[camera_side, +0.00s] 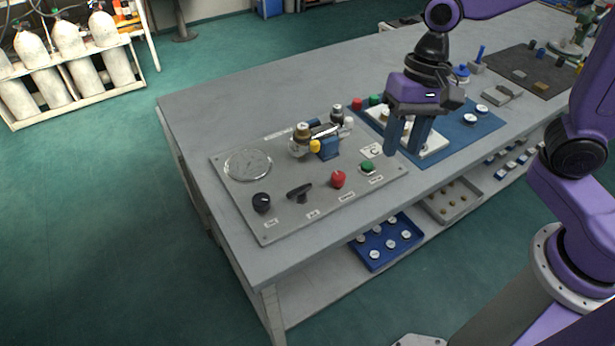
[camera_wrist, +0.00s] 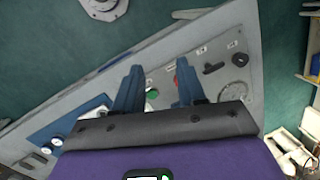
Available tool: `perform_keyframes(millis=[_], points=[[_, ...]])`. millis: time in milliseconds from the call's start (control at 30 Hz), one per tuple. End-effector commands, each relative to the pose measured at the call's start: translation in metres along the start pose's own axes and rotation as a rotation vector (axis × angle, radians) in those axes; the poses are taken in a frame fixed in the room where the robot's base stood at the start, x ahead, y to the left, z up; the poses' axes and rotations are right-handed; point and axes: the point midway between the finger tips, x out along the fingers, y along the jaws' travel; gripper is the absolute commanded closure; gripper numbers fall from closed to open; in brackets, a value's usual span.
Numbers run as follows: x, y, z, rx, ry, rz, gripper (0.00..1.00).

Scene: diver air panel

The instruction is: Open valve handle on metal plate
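The grey metal plate (camera_side: 228,200) lies on the bench and carries a black bar-shaped valve handle (camera_side: 299,191) between a black round knob (camera_side: 262,202) and a red knob (camera_side: 338,180). The valve handle also shows in the wrist view (camera_wrist: 213,68), right of my fingers. My gripper (camera_side: 402,150) points down near the right end of the plate, to the right of the valve handle and apart from it. In the wrist view my gripper's two blue fingers (camera_wrist: 160,66) stand apart with nothing held between them. A green button (camera_wrist: 152,94) shows between them.
A round gauge (camera_side: 248,165) and a raised brass-and-steel fitting with a blue block (camera_side: 327,149) stand at the plate's back. A blue mat (camera_side: 470,135) with a white panel lies to the right. The bench's left end (camera_side: 185,115) is clear.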

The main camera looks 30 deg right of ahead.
Motion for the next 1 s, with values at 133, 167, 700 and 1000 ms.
perform_keyframes(millis=[133,167,700,1000], points=[[0.0,-0.023,-0.026,0.271,-0.016,-0.04,0.6],[0.0,-0.027,-0.031,0.326,-0.02,-0.047,0.6],[-0.003,-0.071,-0.114,1.18,-0.109,-0.184,0.6],[0.006,-0.074,-0.122,1.27,-0.125,-0.196,0.6]])
